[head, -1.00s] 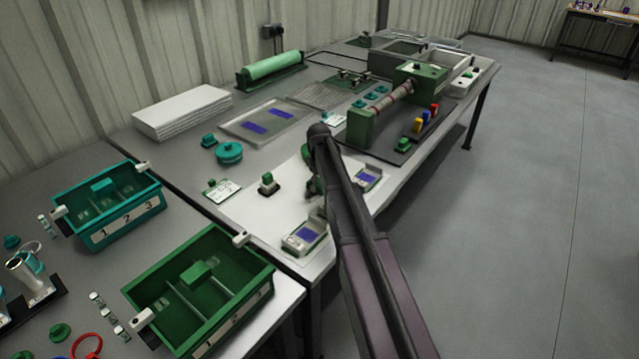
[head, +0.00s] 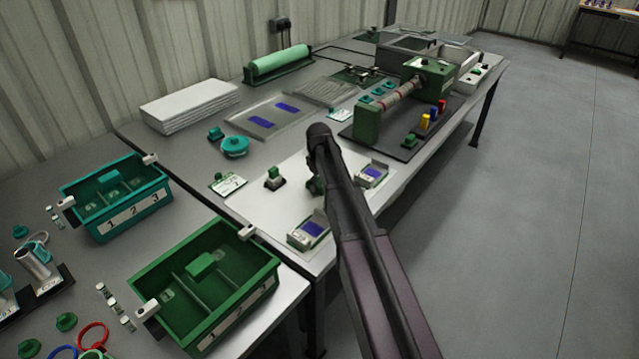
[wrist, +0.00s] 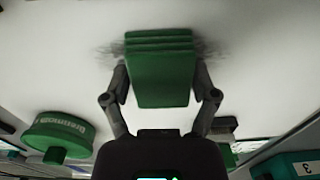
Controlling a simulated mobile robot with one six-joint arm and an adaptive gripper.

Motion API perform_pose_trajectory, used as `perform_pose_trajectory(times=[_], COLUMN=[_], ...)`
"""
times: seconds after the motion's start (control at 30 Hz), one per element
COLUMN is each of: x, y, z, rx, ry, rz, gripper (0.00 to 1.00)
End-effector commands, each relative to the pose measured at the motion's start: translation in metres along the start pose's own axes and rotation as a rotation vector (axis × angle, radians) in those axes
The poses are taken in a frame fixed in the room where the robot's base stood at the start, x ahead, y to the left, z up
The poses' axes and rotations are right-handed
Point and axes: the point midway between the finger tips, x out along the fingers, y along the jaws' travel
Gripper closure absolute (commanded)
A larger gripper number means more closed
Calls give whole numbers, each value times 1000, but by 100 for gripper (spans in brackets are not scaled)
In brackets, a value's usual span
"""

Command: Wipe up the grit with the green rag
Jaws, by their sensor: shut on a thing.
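The green rag (wrist: 160,70) is a folded, layered block in the wrist view. My gripper (wrist: 162,82) is shut on it, with one finger at each side. The rag is over a white sheet (wrist: 60,60); I cannot tell for sure whether it touches. Dark grit (wrist: 207,50) shows as a smudge to the right of the rag, and a fainter one lies to its left. Any grit beneath the rag is hidden. In the head view my arm covers most of the gripper above the white board (head: 262,207).
Two small trays with blue pads (head: 309,231) (head: 371,175) and a green-topped stamp (head: 274,178) stand around the work spot. A round teal tin (head: 234,147) sits further left. Green (head: 262,268) and teal (head: 150,205) bins stand on the nearer table.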

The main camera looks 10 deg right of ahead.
Motion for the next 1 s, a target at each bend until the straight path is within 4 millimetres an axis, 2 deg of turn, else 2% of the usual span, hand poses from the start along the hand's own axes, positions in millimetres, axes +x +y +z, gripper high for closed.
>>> perform_pose_trajectory(times=[0.53, 1.0], x=[-2, -2], y=[-31, -34], z=[1, 0], rx=[-1, 0], ry=[0, 0], rz=[-1, -1], gripper=[62, 62])
